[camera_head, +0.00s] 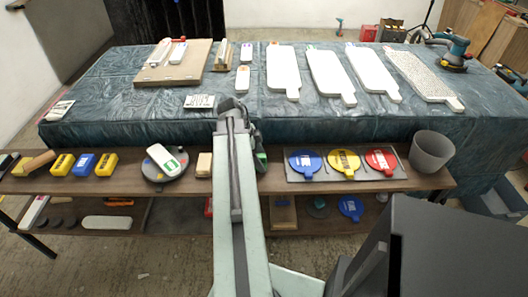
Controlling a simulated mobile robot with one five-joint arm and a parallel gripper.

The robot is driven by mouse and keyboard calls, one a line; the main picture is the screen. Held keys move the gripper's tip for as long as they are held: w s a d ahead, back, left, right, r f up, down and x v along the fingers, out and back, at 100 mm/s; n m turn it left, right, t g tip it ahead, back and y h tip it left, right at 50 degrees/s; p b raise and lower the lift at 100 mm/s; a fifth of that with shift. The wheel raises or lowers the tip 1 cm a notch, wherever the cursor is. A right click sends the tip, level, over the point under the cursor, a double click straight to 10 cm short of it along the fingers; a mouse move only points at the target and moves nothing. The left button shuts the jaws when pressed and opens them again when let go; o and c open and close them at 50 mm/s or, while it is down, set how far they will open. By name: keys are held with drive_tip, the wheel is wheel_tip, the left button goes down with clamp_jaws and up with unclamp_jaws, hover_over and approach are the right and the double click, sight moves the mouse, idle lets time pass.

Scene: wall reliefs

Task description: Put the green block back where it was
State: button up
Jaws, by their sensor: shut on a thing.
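My gripper (258,148) is at the far end of my arm, over the back edge of the wooden shelf and in front of the cloth-covered table. It points down and is shut on the green block (261,161). Only a narrow part of the block shows beside my arm; the rest is hidden behind the arm and the dark jaws. I cannot tell whether the block touches the shelf top.
The shelf (127,184) holds yellow and blue blocks (84,163), a round grey plate (165,165), a tan block (204,164), three coloured discs (345,162) and a grey bucket (431,151). White boards (328,75) lie on the table (120,105). A sander (450,52) stands at right.

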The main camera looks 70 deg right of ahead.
drive_tip(key=shift+f, duration=0.2)
drive_tip(key=o, duration=1.2)
drive_tip(key=shift+r, duration=0.1)
drive_tip(key=shift+r+p, duration=0.5)
drive_tip(key=shift+r, duration=0.1)
drive_tip(key=p+v, duration=1)
drive_tip(key=v, duration=0.1)
drive_tip(key=shift+w+r, duration=0.1)
drive_tip(key=shift+w, duration=0.05)
